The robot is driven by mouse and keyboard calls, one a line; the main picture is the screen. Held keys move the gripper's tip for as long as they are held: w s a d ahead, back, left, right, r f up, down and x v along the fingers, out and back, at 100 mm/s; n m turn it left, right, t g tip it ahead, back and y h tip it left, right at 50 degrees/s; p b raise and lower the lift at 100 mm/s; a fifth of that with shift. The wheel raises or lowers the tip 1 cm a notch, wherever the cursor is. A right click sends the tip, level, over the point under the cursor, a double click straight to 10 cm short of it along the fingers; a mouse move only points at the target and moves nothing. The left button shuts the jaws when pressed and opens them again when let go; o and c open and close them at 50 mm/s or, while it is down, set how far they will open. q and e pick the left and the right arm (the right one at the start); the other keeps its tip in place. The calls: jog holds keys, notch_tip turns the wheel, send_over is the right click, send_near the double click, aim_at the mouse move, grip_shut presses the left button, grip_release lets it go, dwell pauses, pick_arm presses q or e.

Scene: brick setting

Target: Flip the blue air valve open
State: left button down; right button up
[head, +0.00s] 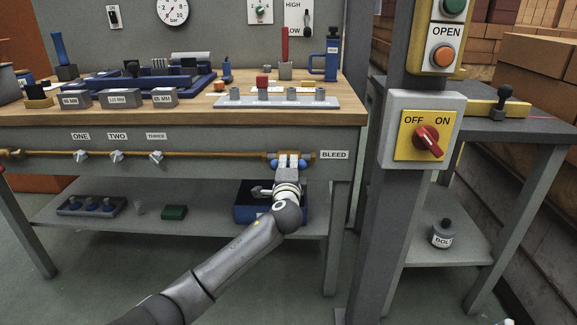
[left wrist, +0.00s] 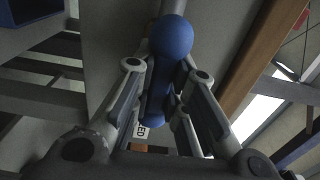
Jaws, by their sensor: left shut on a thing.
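The blue air valve (head: 303,164) sits at the right end of the brass pipe on the front of the workbench, beside the BLEED label. Its blue parts show on both sides of my left gripper (head: 289,162), which covers the middle of the valve. In the left wrist view, the blue valve handle (left wrist: 172,38), with a round ball end, lies between the two fingers of the left gripper (left wrist: 167,75). The gripper is shut on this handle. The valve body is mostly hidden. My right gripper is not in view.
The brass pipe (head: 215,154) also carries three small valves labelled ONE, TWO and THREE. A dark blue bin (head: 245,214) stands on the lower shelf below the gripper. A grey post with a switch box (head: 390,150) rises to the right.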

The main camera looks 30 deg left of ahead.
pick_arm(q)
jog(key=c, duration=1.4)
grip_release()
jog(key=shift+c, duration=0.2)
jog(key=v, duration=1.2)
jog(key=shift+f, duration=0.1)
